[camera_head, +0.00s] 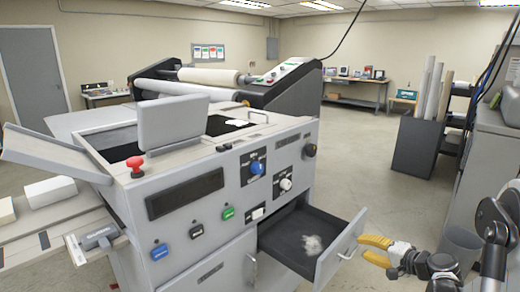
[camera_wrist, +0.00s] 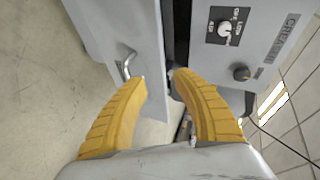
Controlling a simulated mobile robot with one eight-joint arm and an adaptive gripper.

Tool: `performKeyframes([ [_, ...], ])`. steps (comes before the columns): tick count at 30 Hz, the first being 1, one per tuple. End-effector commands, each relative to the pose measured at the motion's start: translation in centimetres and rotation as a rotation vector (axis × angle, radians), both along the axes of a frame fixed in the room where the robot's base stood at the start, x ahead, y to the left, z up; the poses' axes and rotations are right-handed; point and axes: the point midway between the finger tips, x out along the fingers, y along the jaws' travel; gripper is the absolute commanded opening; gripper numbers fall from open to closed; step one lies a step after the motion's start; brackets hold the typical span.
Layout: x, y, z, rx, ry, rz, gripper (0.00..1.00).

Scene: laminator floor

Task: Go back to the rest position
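My gripper (camera_head: 364,249) has yellow fingers and is at the right, just right of the open drawer of the grey machine. In the wrist view my gripper (camera_wrist: 160,82) shows a gap between its fingertips, with nothing held there. The drawer (camera_head: 322,262) is pulled out, with a dark inside and a crumpled pale thing (camera_head: 313,245) lying in it.
The grey machine (camera_head: 218,212) with knobs and a red button (camera_head: 135,166) fills the left and middle. A grey bin (camera_head: 460,246) stands behind my arm, and a dark holder with rolls (camera_head: 415,148) stands farther back. Open floor (camera_head: 365,150) lies behind the machine.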

Motion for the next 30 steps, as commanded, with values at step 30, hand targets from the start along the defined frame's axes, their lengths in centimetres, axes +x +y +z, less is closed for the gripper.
performKeyframes([
  [30,-29.8,16.9,12.5,-1.056,0.192,0.431,0.34],
])
